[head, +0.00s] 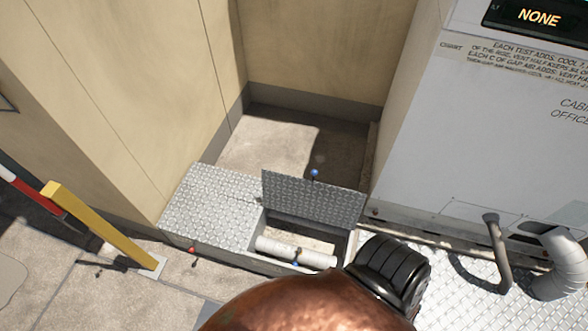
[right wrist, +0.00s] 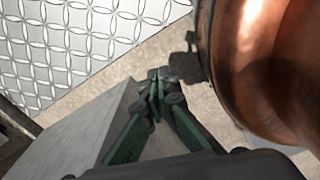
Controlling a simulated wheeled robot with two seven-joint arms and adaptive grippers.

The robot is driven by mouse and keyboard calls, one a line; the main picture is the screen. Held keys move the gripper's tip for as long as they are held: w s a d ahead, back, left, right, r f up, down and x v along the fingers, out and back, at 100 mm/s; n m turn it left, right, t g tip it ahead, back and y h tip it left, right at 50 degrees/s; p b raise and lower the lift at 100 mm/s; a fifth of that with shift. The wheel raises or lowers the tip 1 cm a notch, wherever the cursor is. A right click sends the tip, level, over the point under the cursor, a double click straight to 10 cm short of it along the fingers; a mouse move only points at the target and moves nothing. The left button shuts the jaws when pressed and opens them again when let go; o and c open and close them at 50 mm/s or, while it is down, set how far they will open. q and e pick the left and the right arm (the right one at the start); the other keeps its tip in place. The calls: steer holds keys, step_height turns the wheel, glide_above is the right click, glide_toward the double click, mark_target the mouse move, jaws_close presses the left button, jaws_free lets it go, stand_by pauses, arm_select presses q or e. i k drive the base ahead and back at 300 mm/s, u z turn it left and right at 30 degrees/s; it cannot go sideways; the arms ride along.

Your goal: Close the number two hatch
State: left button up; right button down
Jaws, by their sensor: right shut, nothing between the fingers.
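A hatch lid (head: 318,203) of tread plate stands raised over its opening in a low metal box in the head view. A blue knob (head: 314,173) is at its upper edge. A white wrapped pipe (head: 295,252) lies inside the opening. A second tread-plate lid (head: 212,208) to the left lies flat and shut, with a red knob (head: 193,250) at its front. I see no numbers on either lid. My right gripper (right wrist: 157,84) shows in the right wrist view, shut and empty, beside a grey box-like surface (right wrist: 85,130). My left gripper is not in view.
A white cabinet (head: 480,140) with a display stands right. A bent grey pipe (head: 560,262) rises in front of it. A yellow post (head: 105,225) and red-white bar stand left. Beige walls (head: 315,50) close the back. Patterned metal flooring (right wrist: 70,45) fills the wrist view's upper left.

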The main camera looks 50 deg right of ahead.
mark_target(333, 205)
steer(key=z, duration=1.6)
